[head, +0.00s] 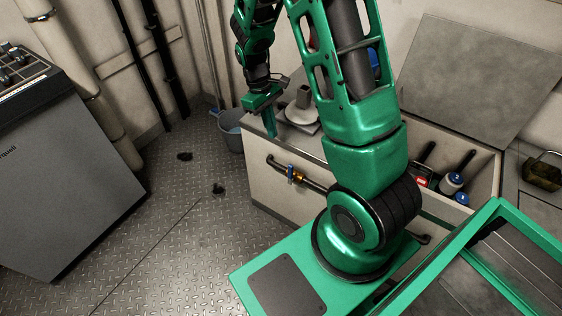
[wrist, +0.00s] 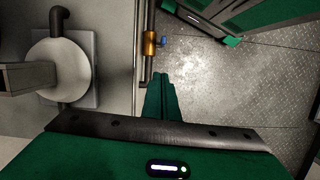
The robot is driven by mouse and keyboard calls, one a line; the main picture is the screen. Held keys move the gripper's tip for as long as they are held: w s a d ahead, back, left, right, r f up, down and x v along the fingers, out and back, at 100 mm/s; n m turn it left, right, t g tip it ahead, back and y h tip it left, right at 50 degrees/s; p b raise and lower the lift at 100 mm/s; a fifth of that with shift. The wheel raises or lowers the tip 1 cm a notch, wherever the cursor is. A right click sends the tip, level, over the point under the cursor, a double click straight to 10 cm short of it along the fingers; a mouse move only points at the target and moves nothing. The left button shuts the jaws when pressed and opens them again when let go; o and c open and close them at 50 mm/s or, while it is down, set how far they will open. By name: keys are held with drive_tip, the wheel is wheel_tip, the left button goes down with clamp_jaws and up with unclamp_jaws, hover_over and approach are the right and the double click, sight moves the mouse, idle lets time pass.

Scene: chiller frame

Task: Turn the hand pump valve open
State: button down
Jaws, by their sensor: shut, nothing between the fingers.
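The handle appears to lie crosswise to the pipe. My gripper (head: 271,130) is shut and empty, pointing down by the cabinet's front edge, above and apart from the valve. Its fingers (wrist: 160,80) are together.
A grey bucket (head: 230,130) stands on the floor at the cabinet's left end. An open bin (head: 485,180) at the right holds bottles with blue parts. A large grey unit (head: 65,160) stands at the left. The chequered metal floor (head: 180,215) between is mostly clear.

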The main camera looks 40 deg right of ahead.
sight(291, 174)
drive_tip(key=s+x, duration=0.2)
drive_tip(key=x, duration=1.1)
drive_tip(key=shift+n, duration=0.4)
